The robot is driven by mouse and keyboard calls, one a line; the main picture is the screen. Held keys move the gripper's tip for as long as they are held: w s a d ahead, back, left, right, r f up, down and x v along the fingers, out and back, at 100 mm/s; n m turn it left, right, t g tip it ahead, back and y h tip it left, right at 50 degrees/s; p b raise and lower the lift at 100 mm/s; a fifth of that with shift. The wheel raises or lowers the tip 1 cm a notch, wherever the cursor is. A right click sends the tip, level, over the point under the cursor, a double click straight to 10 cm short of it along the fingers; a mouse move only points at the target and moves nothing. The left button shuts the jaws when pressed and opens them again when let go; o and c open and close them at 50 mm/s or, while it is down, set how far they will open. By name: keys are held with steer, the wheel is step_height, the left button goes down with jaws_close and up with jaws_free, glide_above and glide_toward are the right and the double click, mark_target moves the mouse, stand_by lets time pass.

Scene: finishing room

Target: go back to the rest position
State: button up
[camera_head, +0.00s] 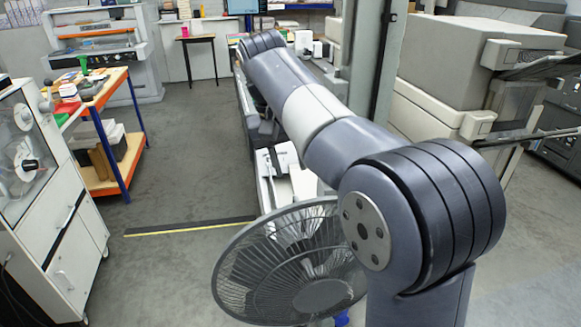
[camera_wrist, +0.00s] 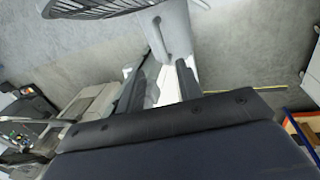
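My arm (camera_head: 315,110) reaches from the lower right of the head view up toward the upper middle; its far end bends down at the top, and my gripper is hidden there. In the wrist view my gripper (camera_wrist: 160,78) shows as two dark fingers standing apart in front of a broad dark body. Nothing is seen held between them; floor and a pale surface show in the gap.
A black fan (camera_head: 290,265) stands close to my arm, and its grille also shows in the wrist view (camera_wrist: 100,7). A blue-orange cart (camera_head: 105,185) and a white cabinet (camera_head: 50,230) stand left. A large grey machine (camera_head: 465,65) stands right. Floor is clear left of centre.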

steer(key=f, duration=0.3)
steer(key=d+f, duration=0.1)
steer(key=f, duration=0.3)
steer(key=d+f, duration=0.1)
steer(key=f, duration=0.2)
steer(key=shift+w+f+p, duration=0.1)
steer(key=shift+f+p, duration=0.2)
steer(key=shift+f, duration=0.1)
steer(key=shift+r, duration=0.2)
step_height(320, 180, up, 10)
steer(key=a, duration=0.2)
steer(key=f, duration=0.3)
steer(key=d+f, duration=0.1)
steer(key=f, duration=0.3)
steer(key=d+f, duration=0.1)
steer(key=f, duration=0.2)
steer(key=shift+f, duration=0.3)
steer(key=n+b, duration=0.2)
steer(key=n, duration=0.1)
steer(key=shift+a+r, duration=0.1)
steer(key=shift+a, duration=0.3)
steer(key=shift+s, duration=0.2)
steer(key=shift+a+r, duration=0.1)
steer(key=shift+r, duration=0.1)
